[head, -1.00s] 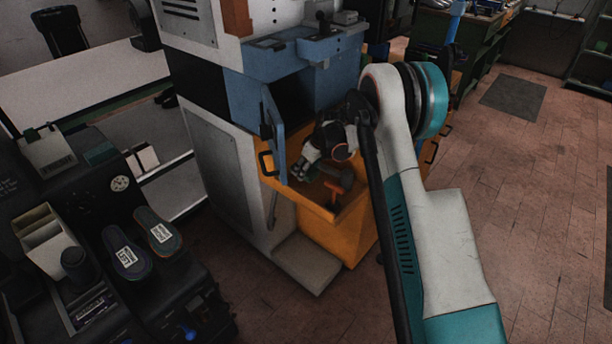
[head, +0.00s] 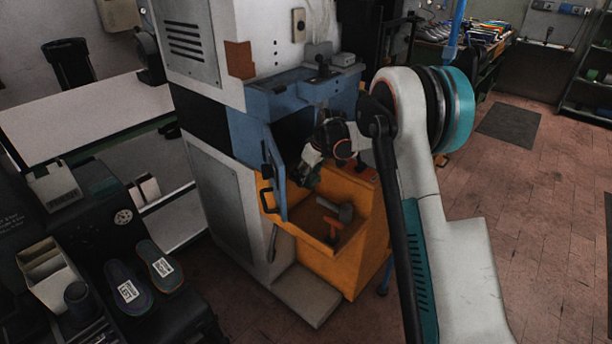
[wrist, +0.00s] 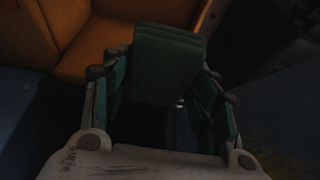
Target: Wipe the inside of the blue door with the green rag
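The blue door (head: 275,170) stands open on the front of the press, seen nearly edge-on in the head view. Its inner face is mostly hidden from this angle. My gripper (head: 307,172) is just right of the door, in front of the dark cabinet opening and above the orange drawer. In the wrist view my gripper (wrist: 165,75) has its fingers on both sides of the folded green rag (wrist: 170,50) and holds it at the fingertips. I cannot tell whether the rag touches the door.
The open orange drawer (head: 350,252) below holds a hammer (head: 345,211) and an orange-handled tool (head: 332,229). A bench with two shoe soles (head: 155,265) stands at lower left.

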